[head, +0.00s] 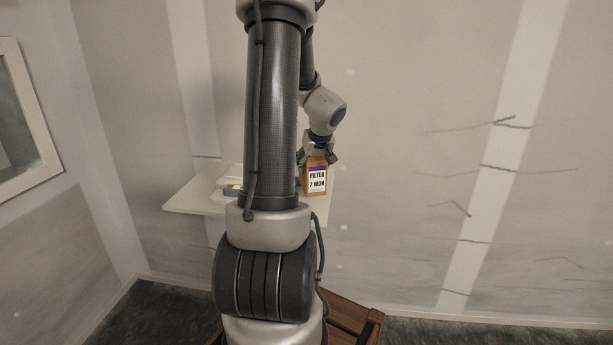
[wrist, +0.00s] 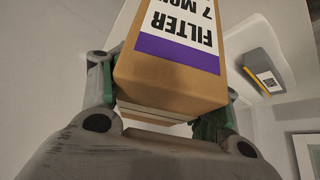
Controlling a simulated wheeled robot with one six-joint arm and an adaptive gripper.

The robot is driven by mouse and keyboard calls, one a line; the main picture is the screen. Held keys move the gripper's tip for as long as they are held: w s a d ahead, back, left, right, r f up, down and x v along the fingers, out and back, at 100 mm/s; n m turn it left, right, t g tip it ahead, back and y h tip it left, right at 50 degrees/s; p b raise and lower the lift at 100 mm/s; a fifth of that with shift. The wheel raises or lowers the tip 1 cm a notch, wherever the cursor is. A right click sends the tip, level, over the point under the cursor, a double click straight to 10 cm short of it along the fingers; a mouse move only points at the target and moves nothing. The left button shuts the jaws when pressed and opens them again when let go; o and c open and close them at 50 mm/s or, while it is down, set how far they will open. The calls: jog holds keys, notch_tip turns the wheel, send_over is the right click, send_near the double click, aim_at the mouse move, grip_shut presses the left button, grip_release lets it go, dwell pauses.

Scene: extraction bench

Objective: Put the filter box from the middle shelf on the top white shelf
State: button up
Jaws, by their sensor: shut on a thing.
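The filter box (head: 316,179) is brown cardboard with a purple and white label reading "FILTER 7 MON". My gripper (head: 319,155) is shut on it from above. In the wrist view the box (wrist: 170,75) fills the middle, with a finger of my gripper (wrist: 165,100) on each side. A white shelf (head: 190,197) stands out from the wall. In the head view the box overlaps the shelf's right end; I cannot tell whether it touches it. My arm hides the middle of the shelf. I see no separate middle shelf.
The wrist view shows a grey item with a yellow stripe and a label (wrist: 269,82). A brown wooden piece (head: 352,318) is low by my base. A framed panel (head: 28,120) hangs at left.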

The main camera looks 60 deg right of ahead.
jog(key=shift+f, duration=1.95)
jog(key=o, duration=1.2)
jog(key=shift+f, duration=0.1)
